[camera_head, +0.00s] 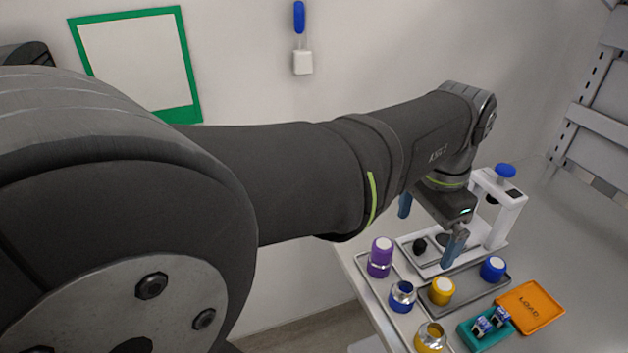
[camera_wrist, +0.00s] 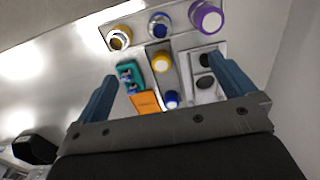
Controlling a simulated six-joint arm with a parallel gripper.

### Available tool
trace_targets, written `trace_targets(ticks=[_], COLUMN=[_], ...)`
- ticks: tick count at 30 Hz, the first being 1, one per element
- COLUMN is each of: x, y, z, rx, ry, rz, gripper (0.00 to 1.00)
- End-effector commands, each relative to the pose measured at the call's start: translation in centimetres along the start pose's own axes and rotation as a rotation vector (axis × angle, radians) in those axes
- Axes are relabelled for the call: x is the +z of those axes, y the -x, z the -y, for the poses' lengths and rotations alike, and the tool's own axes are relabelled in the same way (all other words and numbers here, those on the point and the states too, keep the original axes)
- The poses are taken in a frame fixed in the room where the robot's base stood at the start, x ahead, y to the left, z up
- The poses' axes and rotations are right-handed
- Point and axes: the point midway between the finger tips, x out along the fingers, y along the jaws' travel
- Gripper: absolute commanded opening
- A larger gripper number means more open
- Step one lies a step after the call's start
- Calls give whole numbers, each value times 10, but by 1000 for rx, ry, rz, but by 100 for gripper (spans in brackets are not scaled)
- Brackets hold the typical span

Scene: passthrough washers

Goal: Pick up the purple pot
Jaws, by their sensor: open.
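The purple pot (camera_head: 380,257), with a white top and a pale metallic band, stands upright at the far end of the left long tray (camera_head: 397,321). In the wrist view the purple pot (camera_wrist: 206,17) is at the upper right, beyond the fingertips and apart from them. My gripper (camera_head: 430,226) is open and empty, with blue fingers spread wide. It hangs above the white stand's base, to the right of the purple pot. In the wrist view my gripper (camera_wrist: 167,72) has nothing between its fingers close up.
A blue pot (camera_head: 402,296) and a yellow pot (camera_head: 431,338) share the left tray. Beside it, another tray holds a white-topped yellow pot (camera_head: 442,291) and blue pot (camera_head: 493,268). A white stand (camera_head: 505,212), teal holder (camera_head: 486,328) and orange box (camera_head: 530,306) are nearby.

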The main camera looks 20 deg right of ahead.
Motion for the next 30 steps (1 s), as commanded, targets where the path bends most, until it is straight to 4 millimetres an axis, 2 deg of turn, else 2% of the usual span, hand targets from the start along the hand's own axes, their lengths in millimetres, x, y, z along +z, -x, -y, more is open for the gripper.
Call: trace_targets(ticks=[7,11,20,23,27,30], x=[0,0,0,-2,-1,1], y=[0,0,0,-3,-8,-10], z=[0,0,5,26,65,84], rx=[0,0,0,1,1,1], ry=[0,0,10,56,138,176], rz=[0,0,0,2,2,1], gripper=[98,74,74,74,74,74])
